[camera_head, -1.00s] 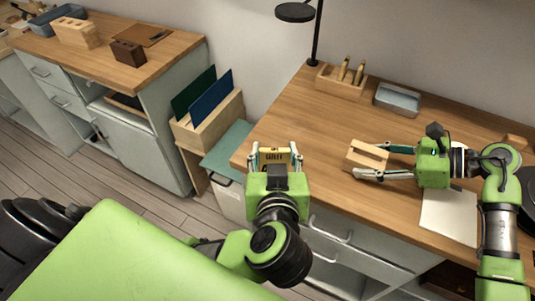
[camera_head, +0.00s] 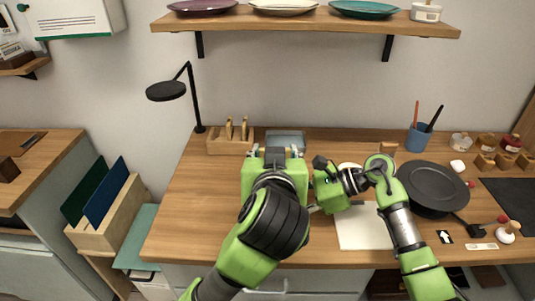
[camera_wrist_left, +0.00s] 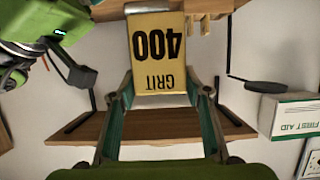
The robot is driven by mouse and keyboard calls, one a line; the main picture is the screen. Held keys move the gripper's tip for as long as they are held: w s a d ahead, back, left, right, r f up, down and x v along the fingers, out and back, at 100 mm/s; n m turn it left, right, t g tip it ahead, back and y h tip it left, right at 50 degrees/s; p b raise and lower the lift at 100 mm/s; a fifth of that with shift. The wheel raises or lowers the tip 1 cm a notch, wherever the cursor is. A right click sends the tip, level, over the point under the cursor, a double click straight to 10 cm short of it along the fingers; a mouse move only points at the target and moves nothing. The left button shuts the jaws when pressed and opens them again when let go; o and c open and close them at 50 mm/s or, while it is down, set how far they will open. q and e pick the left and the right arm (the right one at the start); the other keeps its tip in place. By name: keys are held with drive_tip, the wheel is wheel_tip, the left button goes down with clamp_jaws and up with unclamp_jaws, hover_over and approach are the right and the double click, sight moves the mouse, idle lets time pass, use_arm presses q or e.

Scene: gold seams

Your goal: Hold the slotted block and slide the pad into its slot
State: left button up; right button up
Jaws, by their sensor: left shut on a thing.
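The pad (camera_wrist_left: 158,52) is a yellow block marked "GRIT 400", upside down in the left wrist view. My left gripper (camera_head: 274,154) is shut on it, with one finger at each side. In the head view the gripper hides the pad, above the back middle of the bench. My right gripper (camera_head: 328,194) is just right of my left arm. The slotted block cannot be made out in either current view; my left arm covers the area by the right gripper's fingers.
A wooden holder (camera_head: 218,146) with upright tools and a grey tray (camera_head: 286,137) stand at the back of the bench. White paper (camera_head: 360,236) and a black round plate (camera_head: 436,186) lie to the right. A lamp (camera_head: 168,91) stands back left. The bench's left part is clear.

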use_arm(q)
drive_tip(key=shift+f, duration=2.75)
drive_tip(key=shift+f, duration=2.4)
use_arm(e)
drive_tip(key=shift+f, duration=0.1)
idle(0.7)
use_arm(q)
drive_tip(key=o, duration=1)
drive_tip(key=v, duration=1.2)
use_arm(e)
drive_tip(key=o, duration=0.9)
